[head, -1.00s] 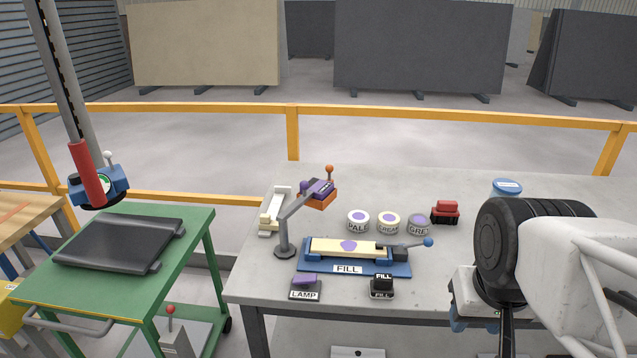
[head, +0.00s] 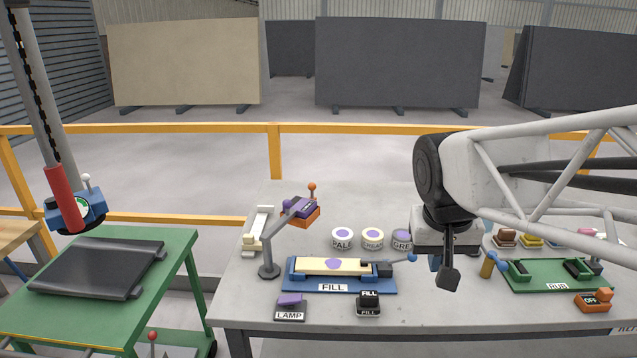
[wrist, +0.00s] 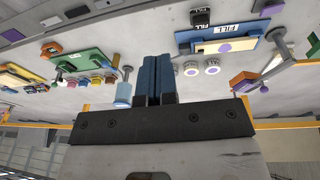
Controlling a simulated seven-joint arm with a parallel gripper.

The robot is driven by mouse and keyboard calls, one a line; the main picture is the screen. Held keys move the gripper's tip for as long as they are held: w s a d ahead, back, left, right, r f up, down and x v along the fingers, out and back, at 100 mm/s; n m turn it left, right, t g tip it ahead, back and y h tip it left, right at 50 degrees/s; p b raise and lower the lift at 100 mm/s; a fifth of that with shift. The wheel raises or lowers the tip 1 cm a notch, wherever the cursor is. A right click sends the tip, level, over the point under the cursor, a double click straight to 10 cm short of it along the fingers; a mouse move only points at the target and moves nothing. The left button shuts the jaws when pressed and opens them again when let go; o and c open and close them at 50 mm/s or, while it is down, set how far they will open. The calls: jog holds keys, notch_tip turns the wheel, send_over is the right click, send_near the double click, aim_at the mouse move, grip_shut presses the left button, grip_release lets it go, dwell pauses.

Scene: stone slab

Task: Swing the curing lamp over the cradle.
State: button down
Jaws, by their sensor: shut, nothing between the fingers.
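The curing lamp has a purple and orange head (head: 302,209) with an orange knob, on a jointed grey arm and post (head: 268,255). The head hangs behind the blue cradle (head: 345,288) marked FILL, not over it. The cradle holds a cream slab (head: 300,266) with a purple patch. My gripper (head: 436,263) is right of the cradle, above the bench, well apart from the lamp. In the wrist view its blue fingers (wrist: 158,80) are together and empty; the lamp head (wrist: 243,82) and the cradle (wrist: 222,47) show beyond.
Several round tubs (head: 372,238) stand behind the cradle. In front are a purple LAMP switch (head: 290,306) and a black FILL block (head: 368,304). A green RUB fixture (head: 560,276) lies right, with a blue-topped bottle (wrist: 123,93) nearby in the wrist view.

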jog(key=w+a+r+h, duration=0.1)
jog(key=w+a, duration=0.3)
jog(key=w, duration=0.6)
jog(key=w+a+m+h, duration=0.1)
jog(key=w+a, duration=0.3)
jog(key=w, duration=0.7)
jog(key=w+a+r+h, duration=0.1)
jog(key=w+a, duration=0.4)
jog(key=w, duration=0.5)
jog(key=w+a+f+h, duration=0.1)
jog(key=w+a+f, duration=0.3)
jog(key=w+a, duration=0.3)
jog(key=w+a+f+m+h, duration=0.1)
jog(key=w+a+f, duration=0.3)
jog(key=w+a, duration=0.4)
jog(key=w+a+f+m+t, duration=0.1)
jog(key=w+a+f, duration=0.3)
jog(key=w+a, duration=0.4)
jog(key=shift+f+h, duration=0.4)
jog(key=shift+d, duration=0.15)
jog(key=w+d+f, duration=0.1)
jog(key=d+f, duration=0.7)
jog(key=d, duration=0.1)
jog(key=shift+w, duration=0.25)
jog(key=shift+d, duration=0.1)
